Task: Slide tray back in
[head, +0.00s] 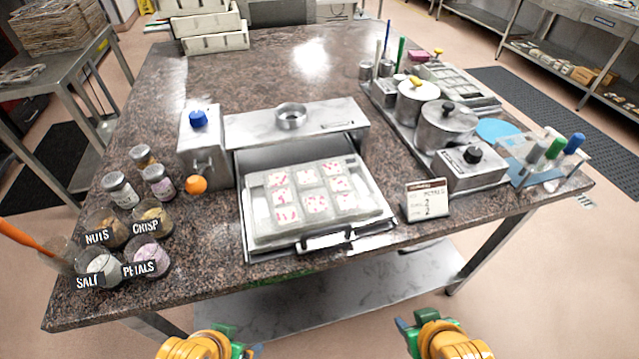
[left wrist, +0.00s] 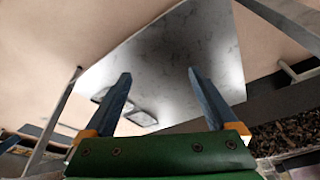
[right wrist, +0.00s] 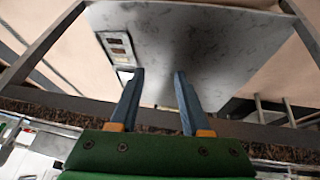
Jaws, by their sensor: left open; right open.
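A steel drawer-like tray (head: 262,242) is slid out toward me from under a steel housing (head: 335,112) on the granite table. In it lies a pale mould (head: 296,232) with several white squares flecked with pink. A bar handle (head: 335,241) runs along the tray's front, near the table's front edge. My left gripper (left wrist: 159,73) is open and empty in the left wrist view, short of the table front. My right gripper (right wrist: 160,72) is open and empty in the right wrist view, also short of the table. Both are apart from the tray.
A steel box with a blue knob (head: 198,148) and an orange ball (head: 196,184) stand left of the tray. Labelled jars (head: 104,262) fill the left corner. A small sign (head: 427,200) and lidded pots (head: 447,127) stand right. A lower shelf (head: 330,285) lies underneath.

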